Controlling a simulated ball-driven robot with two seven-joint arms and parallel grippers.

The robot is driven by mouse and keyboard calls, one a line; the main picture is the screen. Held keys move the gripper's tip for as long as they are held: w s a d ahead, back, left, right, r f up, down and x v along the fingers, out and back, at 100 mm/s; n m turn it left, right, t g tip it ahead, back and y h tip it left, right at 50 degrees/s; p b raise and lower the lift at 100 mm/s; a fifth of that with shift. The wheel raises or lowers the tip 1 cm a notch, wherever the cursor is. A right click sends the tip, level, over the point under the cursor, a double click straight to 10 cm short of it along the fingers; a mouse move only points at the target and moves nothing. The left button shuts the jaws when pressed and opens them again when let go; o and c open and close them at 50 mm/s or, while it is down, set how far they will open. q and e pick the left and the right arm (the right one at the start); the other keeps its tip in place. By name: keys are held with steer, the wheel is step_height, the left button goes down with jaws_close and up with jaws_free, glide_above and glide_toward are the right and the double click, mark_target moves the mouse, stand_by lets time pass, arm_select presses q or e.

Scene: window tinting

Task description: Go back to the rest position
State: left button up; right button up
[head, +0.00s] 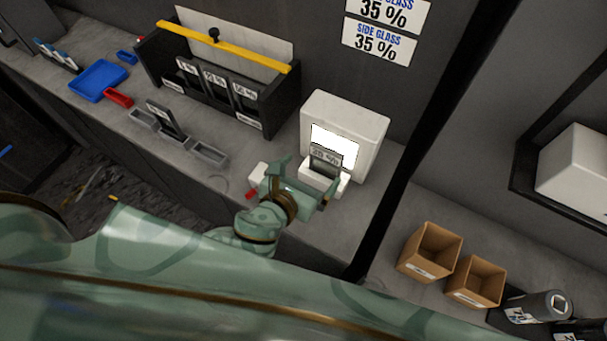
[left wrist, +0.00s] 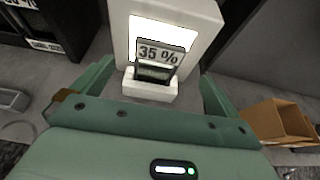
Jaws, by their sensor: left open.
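My left gripper (head: 300,187) is open on the counter side of a white light box (head: 368,124) with a bright screen. A dark tint sample marked 35 % (head: 326,157) stands in the white holder at the front of the box. In the left wrist view, the gripper's fingers (left wrist: 153,98) are spread to either side of the holder (left wrist: 150,88), and the sample (left wrist: 160,54) stands upright between and beyond them, apart from the fingers. My right gripper is not in view.
A dark rack (head: 287,98) with several labelled samples stands at the back left. Two cardboard boxes (head: 430,251) stand at right, past a black post (head: 421,117).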

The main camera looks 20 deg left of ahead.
arm_select(q)
steer(key=shift+v, duration=1.15)
